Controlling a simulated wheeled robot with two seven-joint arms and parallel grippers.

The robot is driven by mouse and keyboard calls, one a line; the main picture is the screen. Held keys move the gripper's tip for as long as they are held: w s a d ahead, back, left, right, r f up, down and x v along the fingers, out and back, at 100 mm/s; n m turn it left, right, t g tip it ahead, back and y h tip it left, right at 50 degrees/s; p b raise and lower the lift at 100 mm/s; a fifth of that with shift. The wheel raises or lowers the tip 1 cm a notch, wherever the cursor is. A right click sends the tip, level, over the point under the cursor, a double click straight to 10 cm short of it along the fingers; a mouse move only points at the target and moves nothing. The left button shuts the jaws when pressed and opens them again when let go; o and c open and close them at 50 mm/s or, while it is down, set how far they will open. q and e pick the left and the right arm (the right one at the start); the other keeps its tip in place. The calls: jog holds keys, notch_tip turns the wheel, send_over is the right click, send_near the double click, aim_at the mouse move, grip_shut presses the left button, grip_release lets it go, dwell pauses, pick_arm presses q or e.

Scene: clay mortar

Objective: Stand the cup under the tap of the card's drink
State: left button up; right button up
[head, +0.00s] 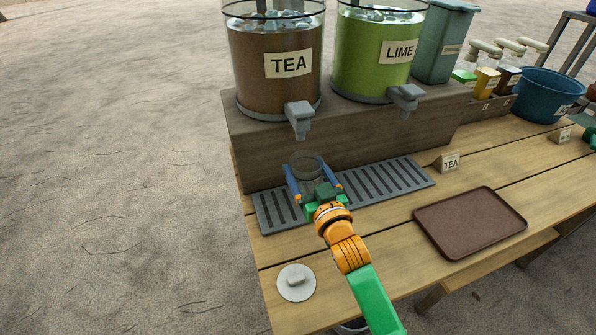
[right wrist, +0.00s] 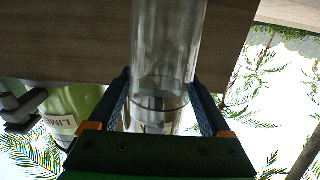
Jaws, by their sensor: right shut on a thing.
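A clear cup (head: 308,165) is between the blue fingers of my right gripper (head: 313,178), which is shut on it. The cup also shows in the right wrist view (right wrist: 168,50), with a finger on each side. It is over the left part of the grey slotted drip tray (head: 392,187), just below and in front of the tea tap (head: 299,118). I cannot tell if its base touches the tray. The small card (head: 450,163) reads TEA. The brown TEA dispenser (head: 272,85) stands left of the green LIME dispenser (head: 368,72) with its tap (head: 406,97). My left gripper is not in view.
The dispensers stand on a wooden riser (head: 350,127) behind the drip tray. A brown tray (head: 470,222) lies at the right, and a round white lid (head: 296,282) at the front left. Pump bottles (head: 486,80) and a blue tub (head: 548,96) stand at the back right.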

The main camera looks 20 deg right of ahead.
aim_at(301, 162)
jog(key=w, duration=0.3)
jog(key=shift+w+a+f, duration=0.1)
jog(key=shift+w+a, duration=0.05)
notch_tip(301, 162, down, 3)
jog(key=shift+w+b, duration=0.1)
jog(key=shift+b, duration=0.45)
jog(key=shift+f, duration=0.2)
